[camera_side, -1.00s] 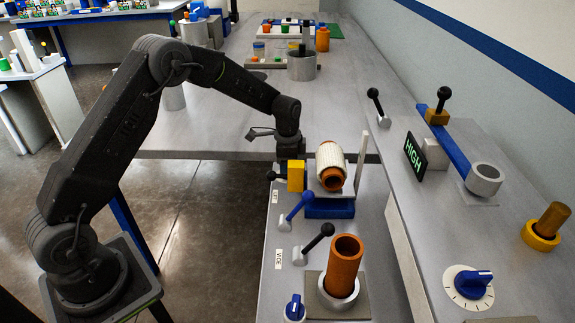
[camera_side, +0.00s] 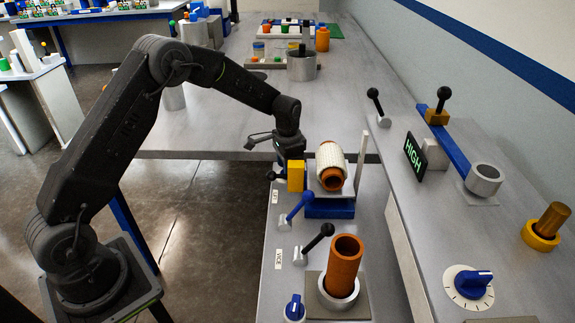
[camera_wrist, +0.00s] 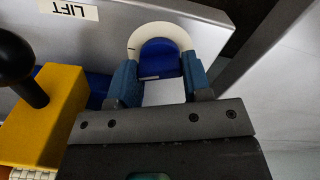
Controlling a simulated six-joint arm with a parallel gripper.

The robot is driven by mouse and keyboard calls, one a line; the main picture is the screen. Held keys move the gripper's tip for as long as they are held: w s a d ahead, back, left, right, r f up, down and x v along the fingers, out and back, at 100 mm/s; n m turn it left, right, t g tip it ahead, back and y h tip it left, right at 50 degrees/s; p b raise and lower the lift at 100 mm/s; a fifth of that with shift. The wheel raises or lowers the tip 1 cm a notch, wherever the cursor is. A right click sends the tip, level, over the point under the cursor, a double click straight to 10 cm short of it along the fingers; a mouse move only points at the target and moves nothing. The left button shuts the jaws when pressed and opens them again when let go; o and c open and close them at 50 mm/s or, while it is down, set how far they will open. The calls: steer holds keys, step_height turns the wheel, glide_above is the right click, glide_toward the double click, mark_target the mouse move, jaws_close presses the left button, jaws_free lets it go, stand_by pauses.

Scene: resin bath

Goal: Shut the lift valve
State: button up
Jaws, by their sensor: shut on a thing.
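The lift valve is a blue knob (camera_wrist: 160,58) on a white round dial (camera_wrist: 146,35), seen in the wrist view close to the LIFT label (camera_wrist: 69,9). My gripper (camera_wrist: 161,80) has its two blue fingers on either side of the knob and is shut on it. In the side view my gripper (camera_side: 287,168) is low at the far end of the near bench, beside the yellow block (camera_side: 296,176). The valve itself is hidden there.
In the wrist view a black ball handle (camera_wrist: 14,56) stands by the yellow block. In the side view a wrapped orange roll (camera_side: 331,166) lies close to the right of the gripper. A blue lever (camera_side: 299,207) and black lever (camera_side: 318,241) stand nearer, by an orange cylinder (camera_side: 344,262).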

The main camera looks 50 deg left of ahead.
steer(key=shift+n, duration=0.6)
steer(key=o, duration=0.9)
steer(key=shift+r, duration=0.1)
step_height(320, 180, up, 14)
steer(key=shift+f, duration=0.2)
